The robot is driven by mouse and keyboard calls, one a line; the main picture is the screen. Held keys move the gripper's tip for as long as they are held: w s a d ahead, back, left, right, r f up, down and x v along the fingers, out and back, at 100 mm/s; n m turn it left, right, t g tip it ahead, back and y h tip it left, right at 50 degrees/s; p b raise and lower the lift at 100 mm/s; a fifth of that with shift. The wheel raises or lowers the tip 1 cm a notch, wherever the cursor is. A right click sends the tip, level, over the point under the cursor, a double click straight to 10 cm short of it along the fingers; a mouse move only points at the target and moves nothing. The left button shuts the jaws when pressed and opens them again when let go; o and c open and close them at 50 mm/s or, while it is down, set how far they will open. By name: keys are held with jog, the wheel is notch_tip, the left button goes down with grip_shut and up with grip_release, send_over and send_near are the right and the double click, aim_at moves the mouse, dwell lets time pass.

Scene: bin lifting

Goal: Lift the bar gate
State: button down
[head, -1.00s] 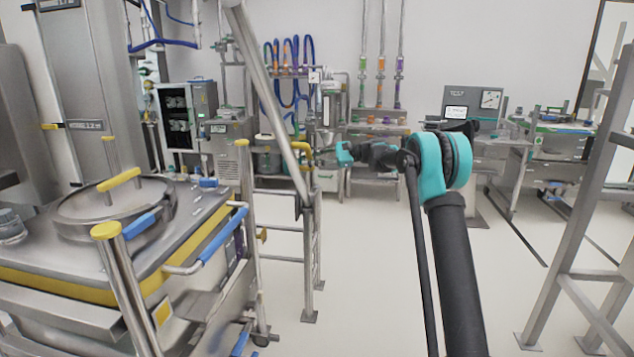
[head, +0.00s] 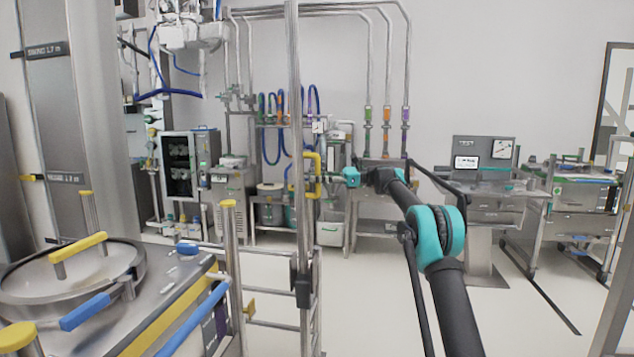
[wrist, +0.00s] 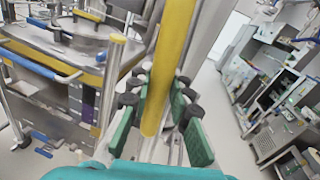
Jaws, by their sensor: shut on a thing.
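The bar gate (head: 293,90) is a long grey metal bar standing nearly upright above a dark pivot block on its post. Its yellow handle (head: 317,165) sticks out on the right side of the bar. My gripper (head: 330,177) is at this handle, at the end of my arm reaching in from the right. In the wrist view the yellow handle (wrist: 168,65) runs between the green-padded fingers of my gripper (wrist: 160,120), which are shut on it. The grey bar shows just behind the handle there. The exact finger contact is partly hidden.
A steel vessel (head: 75,280) with yellow and blue handles stands at the left, close to the gate post (head: 308,320). Steel benches (head: 478,190) and equipment line the back wall. The floor (head: 380,310) right of the gate is open.

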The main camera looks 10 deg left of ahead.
jog(key=shift+w+d+f, duration=0.1)
jog(key=shift+w, duration=0.1)
jog(key=c, duration=1.7)
grip_release()
jog(key=o, duration=0.3)
jog(key=shift+o, duration=0.2)
jog(key=w+d, duration=0.2)
jog(key=d, duration=0.9)
jog(key=shift+d, duration=0.4)
jog(key=shift+s, duration=0.1)
